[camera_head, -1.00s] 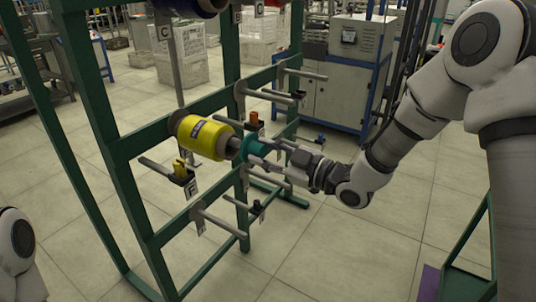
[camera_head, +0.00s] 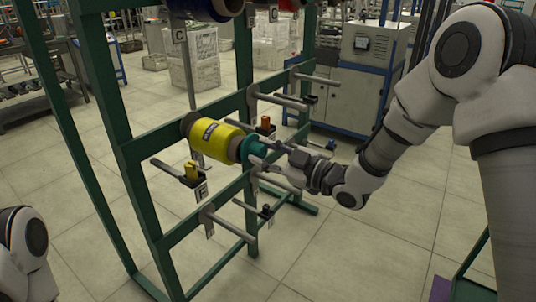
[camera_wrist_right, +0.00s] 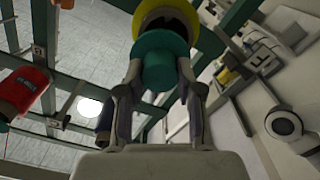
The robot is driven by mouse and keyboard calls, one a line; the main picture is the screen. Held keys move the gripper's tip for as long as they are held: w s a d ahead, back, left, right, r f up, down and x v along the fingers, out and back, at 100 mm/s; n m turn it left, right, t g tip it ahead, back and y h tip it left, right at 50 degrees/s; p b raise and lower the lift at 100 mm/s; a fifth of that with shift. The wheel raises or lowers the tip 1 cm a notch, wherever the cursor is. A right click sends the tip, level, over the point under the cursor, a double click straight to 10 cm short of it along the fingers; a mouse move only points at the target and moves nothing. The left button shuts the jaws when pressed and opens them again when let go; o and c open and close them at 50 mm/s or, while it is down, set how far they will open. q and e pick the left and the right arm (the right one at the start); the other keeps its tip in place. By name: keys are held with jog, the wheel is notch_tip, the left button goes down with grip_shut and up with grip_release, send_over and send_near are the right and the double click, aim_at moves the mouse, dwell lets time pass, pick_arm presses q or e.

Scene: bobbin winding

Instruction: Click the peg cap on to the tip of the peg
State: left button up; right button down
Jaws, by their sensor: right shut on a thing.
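The teal peg cap (camera_head: 253,151) is between the fingers of my right gripper (camera_head: 264,162). It sits at the near end of a yellow bobbin (camera_head: 213,139), which lies sideways on the green rack. The peg inside the bobbin is hidden, so I cannot tell whether the cap is seated on its tip. In the right wrist view the cap (camera_wrist_right: 164,62) is gripped on both sides by the fingers, with the yellow bobbin (camera_wrist_right: 200,38) right behind it. My left gripper is out of the head view; only part of that arm shows at lower left.
The green rack (camera_head: 133,203) carries several bare pegs, such as one below (camera_head: 232,226), with small coloured holders. A dark blue spool (camera_head: 205,8) hangs above. A red spool (camera_wrist_right: 25,92) shows in the right wrist view. The floor right of the rack is open.

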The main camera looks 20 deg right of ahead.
jog(key=shift+w+a, duration=0.1)
jog(key=shift+w, duration=0.1)
dwell(0.3)
jog(key=shift+w+a, duration=0.1)
jog(key=c, duration=0.7)
grip_release()
jog(key=shift+v, duration=6)
